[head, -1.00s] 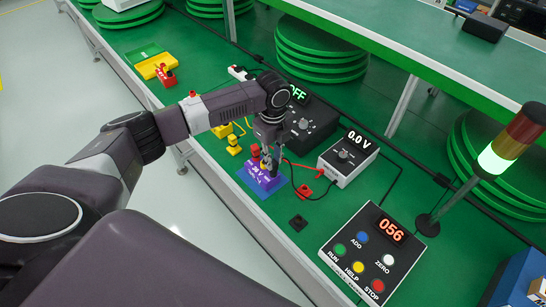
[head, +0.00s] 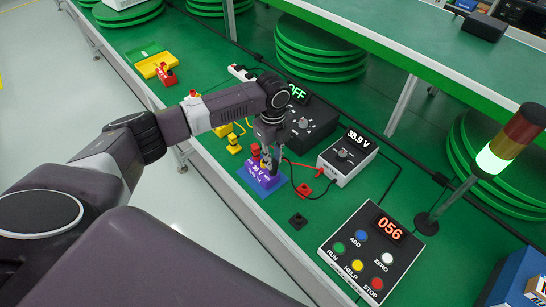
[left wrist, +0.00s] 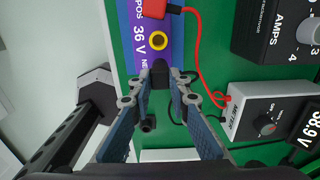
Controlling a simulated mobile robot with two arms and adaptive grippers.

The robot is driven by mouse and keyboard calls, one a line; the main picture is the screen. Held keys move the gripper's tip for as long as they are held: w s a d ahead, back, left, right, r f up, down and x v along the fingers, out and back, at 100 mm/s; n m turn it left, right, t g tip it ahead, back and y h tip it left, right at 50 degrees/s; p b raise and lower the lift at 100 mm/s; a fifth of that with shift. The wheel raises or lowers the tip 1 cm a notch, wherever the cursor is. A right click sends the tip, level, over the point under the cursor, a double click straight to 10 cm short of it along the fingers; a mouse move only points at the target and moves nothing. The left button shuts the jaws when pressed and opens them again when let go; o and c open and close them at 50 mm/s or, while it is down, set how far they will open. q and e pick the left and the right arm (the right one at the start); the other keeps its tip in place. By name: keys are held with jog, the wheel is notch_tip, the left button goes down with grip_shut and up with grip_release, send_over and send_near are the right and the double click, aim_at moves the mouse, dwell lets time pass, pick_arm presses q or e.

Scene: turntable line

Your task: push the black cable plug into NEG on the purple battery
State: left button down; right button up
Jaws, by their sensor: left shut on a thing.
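The purple battery (head: 262,181) lies near the table's front edge; it also shows in the left wrist view (left wrist: 176,45), marked POS, 36 V and partly NEG. My left gripper (head: 271,163) points down over its NEG end; it also shows in the left wrist view (left wrist: 160,88). It is shut on the black cable plug (left wrist: 160,73), which stands at the NEG end. The fingers and plug hide the socket, so its depth is hard to see. The red plug (left wrist: 155,8) is at POS. The meter (head: 347,157) reads 38.9 V. My right gripper is not in view.
A black block (head: 298,221) and a red block (head: 304,190) lie right of the battery. A black box with a dial (head: 308,128) stands behind. A button panel (head: 373,250) is at the right. Red and black cables run to the meter.

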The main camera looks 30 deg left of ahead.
pick_arm(q)
jog(key=c, duration=1.7)
grip_release()
jog(key=shift+c, duration=0.2)
jog(key=shift+r+p, duration=3.8)
jog(key=shift+p, duration=0.15)
jog(key=shift+d+f, duration=0.1)
